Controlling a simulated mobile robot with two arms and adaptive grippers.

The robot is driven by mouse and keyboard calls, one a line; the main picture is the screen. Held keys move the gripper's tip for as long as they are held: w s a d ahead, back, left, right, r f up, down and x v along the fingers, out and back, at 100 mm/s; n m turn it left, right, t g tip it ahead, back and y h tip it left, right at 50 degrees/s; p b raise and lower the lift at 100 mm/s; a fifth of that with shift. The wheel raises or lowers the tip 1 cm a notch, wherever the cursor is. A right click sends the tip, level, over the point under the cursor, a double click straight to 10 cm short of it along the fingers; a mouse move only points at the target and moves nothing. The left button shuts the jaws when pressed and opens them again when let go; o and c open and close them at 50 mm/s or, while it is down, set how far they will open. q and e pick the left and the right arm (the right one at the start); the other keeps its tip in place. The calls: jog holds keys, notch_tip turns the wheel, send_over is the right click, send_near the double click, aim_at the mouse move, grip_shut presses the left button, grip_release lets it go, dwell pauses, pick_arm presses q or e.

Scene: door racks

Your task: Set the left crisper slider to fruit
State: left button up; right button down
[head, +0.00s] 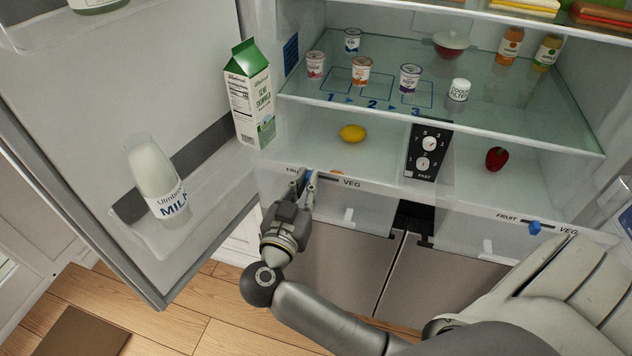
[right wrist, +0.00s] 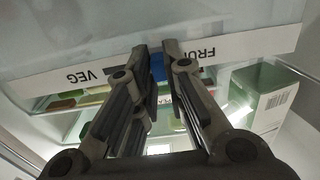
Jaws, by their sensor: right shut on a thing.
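The left crisper slider has a blue knob (head: 309,174) on the white strip (head: 372,186) along the shelf front. The strip reads FRUIT at its left and VEG right of a dark slot. The knob is at the FRUIT end of the slot. My right gripper (head: 303,179) is shut on the knob, its fingers hiding part of FRUIT. In the right wrist view the blue knob (right wrist: 158,67) shows between the fingertips, beside the partly covered FRUIT lettering, with VEG farther left. My left gripper is not in view.
The right crisper slider's blue knob (head: 534,228) sits between its FRUIT and VEG labels. The open door holds a milk bottle (head: 156,177) and a green-topped carton (head: 248,94) left of my gripper. A dial panel (head: 428,151) stands between the compartments.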

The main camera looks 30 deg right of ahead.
jog(key=shift+a, duration=0.1)
jog(key=c, duration=1.5)
grip_release()
jog(key=shift+w+a, duration=0.1)
jog(key=v, duration=1.2)
